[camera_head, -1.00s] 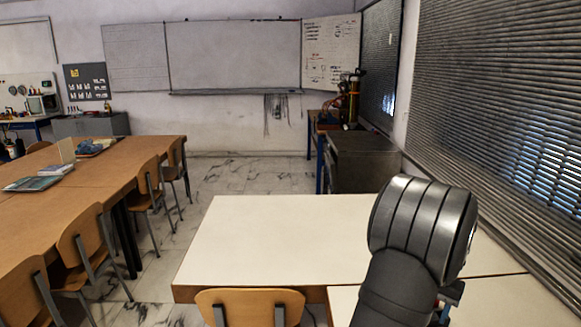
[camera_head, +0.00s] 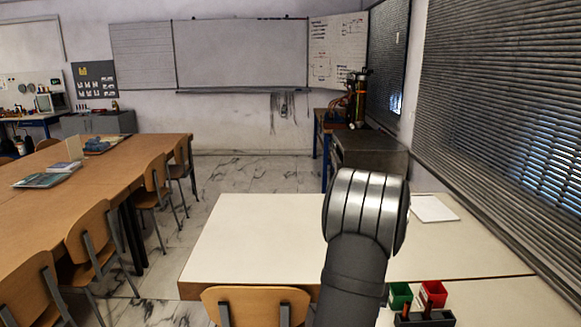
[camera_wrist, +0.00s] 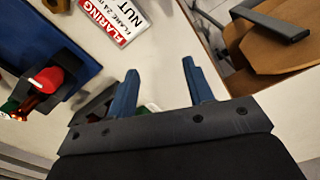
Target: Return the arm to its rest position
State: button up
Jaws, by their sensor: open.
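My gripper (camera_wrist: 160,88) shows in the wrist view with its two blue fingers apart and nothing between them. It is over the pale tabletop (camera_wrist: 150,65). In the head view my grey arm rises over the front table, and the gripper itself is hidden there.
A green bin (camera_head: 400,295), a red bin (camera_head: 433,291) and a dark holder (camera_head: 425,318) stand right of my arm. A white sheet (camera_head: 433,208) lies behind. The wrist view shows a "FLARING NUT" label (camera_wrist: 115,18), a blue surface (camera_wrist: 40,45) and a wooden chair (camera_wrist: 270,45).

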jog(key=shift+w+a+f+n, duration=0.1)
jog(key=shift+a+f, duration=0.1)
jog(key=shift+a, duration=0.35)
jog(key=shift+w+a+f+n, duration=0.1)
jog(key=shift+a+f, duration=0.15)
jog(key=shift+a, duration=0.35)
jog(key=shift+w+a+f+n, duration=0.1)
jog(key=shift+a+f, duration=0.1)
jog(key=shift+a, duration=0.35)
jog(key=o, duration=1.2)
jog(key=shift+d, duration=0.15)
jog(key=shift+c, duration=0.2)
jog(key=s+d+r+n, duration=0.2)
jog(key=s+d+r, duration=0.2)
jog(key=d+r, duration=0.5)
jog(key=s+d+r+n, duration=0.2)
jog(key=s+d+r, duration=0.3)
jog(key=d+r, duration=0.4)
notch_tip(320, 180, down, 10)
jog(key=shift+w+r, duration=0.15)
jog(key=shift+r, duration=0.1)
jog(key=shift+a, duration=0.1)
notch_tip(320, 180, up, 10)
jog(key=shift+c, duration=0.2)
